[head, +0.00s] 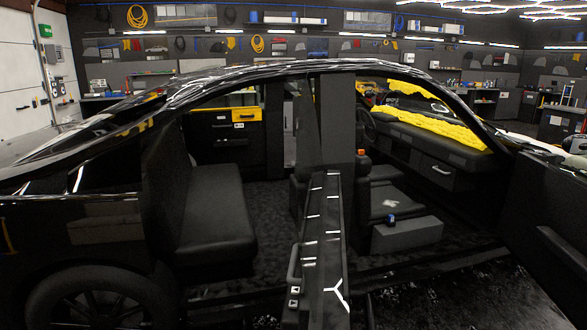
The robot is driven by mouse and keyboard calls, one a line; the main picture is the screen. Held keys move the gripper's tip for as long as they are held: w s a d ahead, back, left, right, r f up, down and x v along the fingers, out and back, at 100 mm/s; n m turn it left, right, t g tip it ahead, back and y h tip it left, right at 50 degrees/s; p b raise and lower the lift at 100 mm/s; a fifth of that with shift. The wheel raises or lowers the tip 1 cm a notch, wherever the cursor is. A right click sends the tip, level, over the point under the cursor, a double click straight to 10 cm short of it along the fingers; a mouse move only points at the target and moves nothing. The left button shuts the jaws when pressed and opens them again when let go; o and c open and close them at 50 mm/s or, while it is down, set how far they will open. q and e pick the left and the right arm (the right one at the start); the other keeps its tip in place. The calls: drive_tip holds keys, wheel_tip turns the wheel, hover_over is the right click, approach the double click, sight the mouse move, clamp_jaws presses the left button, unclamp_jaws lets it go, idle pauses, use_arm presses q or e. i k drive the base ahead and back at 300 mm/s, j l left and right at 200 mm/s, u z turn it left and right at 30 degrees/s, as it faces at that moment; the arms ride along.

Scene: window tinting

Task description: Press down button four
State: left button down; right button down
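No gripper of mine shows in the head view. Small buttons with white marks (294,290) sit low on the inner side of an open car door (325,235), which stands nearly edge-on in the middle of the picture. A second marked button (293,303) is just below the first. Small white marked parts (239,125) also show on the far door inside the car, under a yellow panel (246,115). No number can be read on any of them, so I cannot tell which is button four.
A black car (120,160) fills the view, its near side open. A dark rear seat (212,210) is at left and a front seat (385,205) at right. Another open door (545,235) stands at far right. Yellow cloth (425,130) lies along the dashboard.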

sight(292, 303)
drive_tip(key=i+j+z, duration=0.1)
drive_tip(key=i+z, duration=0.15)
drive_tip(key=z, duration=0.15)
drive_tip(key=i+j+z, duration=0.15)
drive_tip(key=z, duration=0.2)
drive_tip(key=i+j+z, duration=0.2)
drive_tip(key=z, duration=0.2)
